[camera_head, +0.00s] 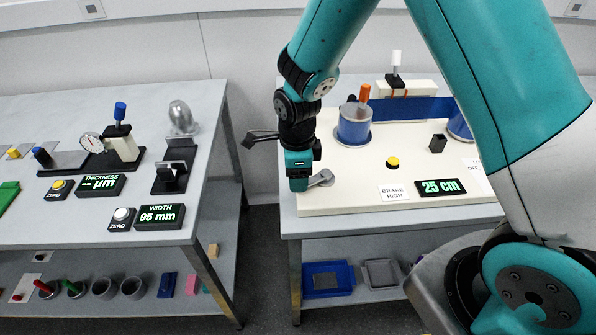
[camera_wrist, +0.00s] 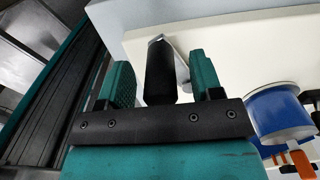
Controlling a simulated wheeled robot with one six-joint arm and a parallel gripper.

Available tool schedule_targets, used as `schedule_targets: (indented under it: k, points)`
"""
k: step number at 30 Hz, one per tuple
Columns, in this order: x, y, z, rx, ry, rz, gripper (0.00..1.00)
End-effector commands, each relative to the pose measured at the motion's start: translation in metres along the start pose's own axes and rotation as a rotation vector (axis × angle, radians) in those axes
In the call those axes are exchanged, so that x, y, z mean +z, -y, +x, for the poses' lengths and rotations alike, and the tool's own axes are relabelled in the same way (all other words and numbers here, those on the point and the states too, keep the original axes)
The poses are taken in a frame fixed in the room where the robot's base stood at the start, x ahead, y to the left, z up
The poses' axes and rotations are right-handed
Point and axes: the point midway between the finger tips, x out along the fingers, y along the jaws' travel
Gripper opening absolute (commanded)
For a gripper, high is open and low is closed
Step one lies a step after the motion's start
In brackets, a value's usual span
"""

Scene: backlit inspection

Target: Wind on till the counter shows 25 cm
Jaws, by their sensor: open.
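The counter (camera_head: 441,187) on the cream board shows 25 cm in green. My gripper (camera_head: 298,188) is low at the board's front left corner, beside a grey metal crank arm (camera_head: 322,178). In the wrist view, a black handle (camera_wrist: 160,78) stands between the two teal fingers of my gripper (camera_wrist: 162,82). The fingers are open, with gaps beside the handle. A blue spool (camera_head: 354,128) with an orange knob (camera_head: 364,93) stands behind; it also shows in the wrist view (camera_wrist: 278,115). A second blue spool (camera_head: 460,127) is partly hidden by my arm.
A blue strip (camera_head: 415,108) runs along the back, below a white-handled clamp (camera_head: 396,68). A yellow button (camera_head: 392,162), a black block (camera_head: 438,143) and a "BRAKE HIGH" label (camera_head: 393,193) are on the board. The left table (camera_head: 60,213) holds gauges, across a floor gap.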

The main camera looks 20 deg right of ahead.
Motion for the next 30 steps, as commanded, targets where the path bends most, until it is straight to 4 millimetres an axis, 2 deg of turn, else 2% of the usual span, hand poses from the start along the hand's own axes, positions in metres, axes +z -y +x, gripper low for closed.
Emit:
schedule_targets:
  k: [5,24,30]
  points:
    - [0.0,0.0,-0.012,0.0,0.0,0.0,0.6]
    - [0.0,0.0,-0.079,0.0,0.0,0.0,0.6]
    - [0.0,0.0,-0.08,0.001,0.0,0.0,0.6]
